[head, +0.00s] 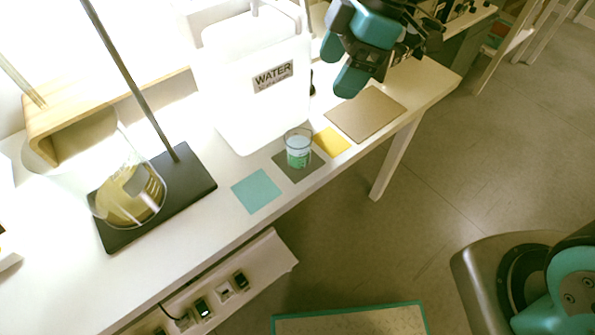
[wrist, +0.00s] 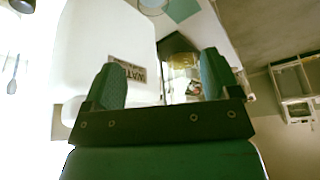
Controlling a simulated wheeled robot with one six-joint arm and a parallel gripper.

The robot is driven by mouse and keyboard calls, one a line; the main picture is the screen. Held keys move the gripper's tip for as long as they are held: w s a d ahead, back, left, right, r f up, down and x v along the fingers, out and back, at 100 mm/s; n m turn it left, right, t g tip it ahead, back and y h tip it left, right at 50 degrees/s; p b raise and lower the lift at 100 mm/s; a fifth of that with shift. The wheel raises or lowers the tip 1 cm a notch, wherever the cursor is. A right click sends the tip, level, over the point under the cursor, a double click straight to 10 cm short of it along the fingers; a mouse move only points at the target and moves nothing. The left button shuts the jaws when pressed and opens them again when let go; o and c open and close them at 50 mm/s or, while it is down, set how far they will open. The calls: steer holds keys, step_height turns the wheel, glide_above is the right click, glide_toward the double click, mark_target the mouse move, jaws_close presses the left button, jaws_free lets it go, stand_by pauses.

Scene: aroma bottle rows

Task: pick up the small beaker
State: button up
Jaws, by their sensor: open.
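The small beaker (head: 298,148) is clear glass with a green-marked lower part. It stands upright on a dark grey square mat (head: 284,165) near the table's front edge in the head view. A round glass rim at the top edge of the wrist view (wrist: 152,5) looks like the beaker, mostly cut off. My gripper (head: 341,63) is open and empty, above and to the right of the beaker, apart from it. Its two teal fingers also show in the wrist view (wrist: 160,80).
A white WATER container (head: 255,110) stands right behind the beaker. Teal (head: 256,191), yellow (head: 331,142) and brown (head: 365,113) mats lie along the front edge. At left, a flask with yellow liquid (head: 132,195) stands by a black stand base (head: 190,180) with a tall rod.

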steer(key=b, duration=0.1)
glide_above(295, 145)
steer(key=s+d, duration=0.2)
steer(key=shift+n, duration=0.4)
steer(key=f, duration=1.3)
steer(key=shift+a+f, duration=0.1)
steer(key=shift+a, duration=0.15)
steer(key=x, duration=0.5)
steer(key=shift+d+f, duration=0.1)
steer(key=shift+f, duration=0.05)
steer(key=c, duration=1.1)
